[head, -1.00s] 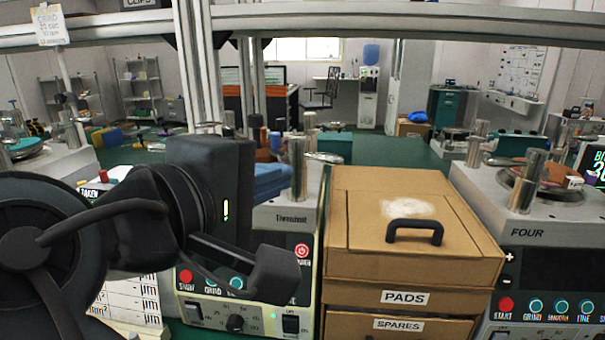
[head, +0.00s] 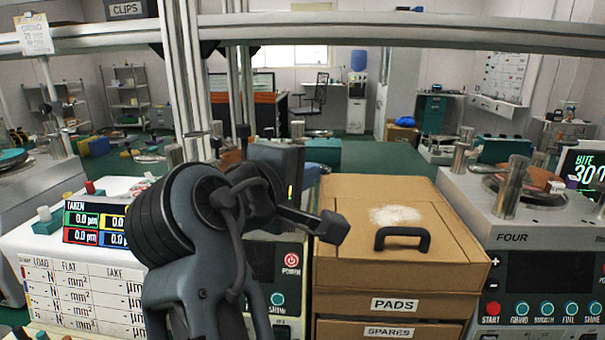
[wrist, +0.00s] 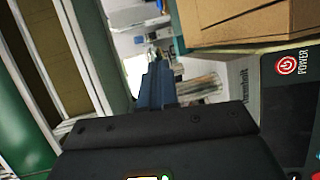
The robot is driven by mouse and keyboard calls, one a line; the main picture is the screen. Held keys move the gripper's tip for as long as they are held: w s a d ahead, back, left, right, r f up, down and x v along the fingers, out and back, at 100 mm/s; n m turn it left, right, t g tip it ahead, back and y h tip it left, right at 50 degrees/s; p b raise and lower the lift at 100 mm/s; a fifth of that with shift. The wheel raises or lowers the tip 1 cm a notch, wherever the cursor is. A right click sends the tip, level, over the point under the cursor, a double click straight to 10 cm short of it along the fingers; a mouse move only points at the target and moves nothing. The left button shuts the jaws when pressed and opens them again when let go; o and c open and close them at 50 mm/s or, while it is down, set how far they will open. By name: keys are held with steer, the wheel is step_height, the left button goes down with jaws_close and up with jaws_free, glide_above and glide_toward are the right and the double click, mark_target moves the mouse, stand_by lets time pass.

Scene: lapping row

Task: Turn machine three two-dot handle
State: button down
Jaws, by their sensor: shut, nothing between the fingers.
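The machine with the red POWER button (head: 291,260) stands left of the cardboard box, mostly behind my arm; its number is not visible. The button also shows in the wrist view (wrist: 286,66), beside a dark panel (wrist: 283,115). A shiny metal cylinder (wrist: 196,88) stands just past my gripper there. I cannot make out a two-dot handle in either view. My gripper (wrist: 158,72) is shut and empty, its dark fingers pointing away over the machine.
A cardboard box (head: 455,240) labelled PADS and SPARES, with a black handle (head: 402,236), stands right of the machine. Machine FOUR (head: 470,215) is further right. A white unit with a TAKEN display (head: 95,222) stands left. A metal frame bar (head: 400,28) crosses above.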

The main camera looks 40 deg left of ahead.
steer(key=w+n+y+p, duration=0.1)
steer(key=y+p, duration=0.1)
steer(key=p, duration=0.1)
steer(key=w+n+g+y+p, duration=0.1)
steer(key=n+y+p, duration=0.1)
steer(key=p, duration=0.1)
steer(key=shift+w+d, duration=0.35)
stand_by(0.3)
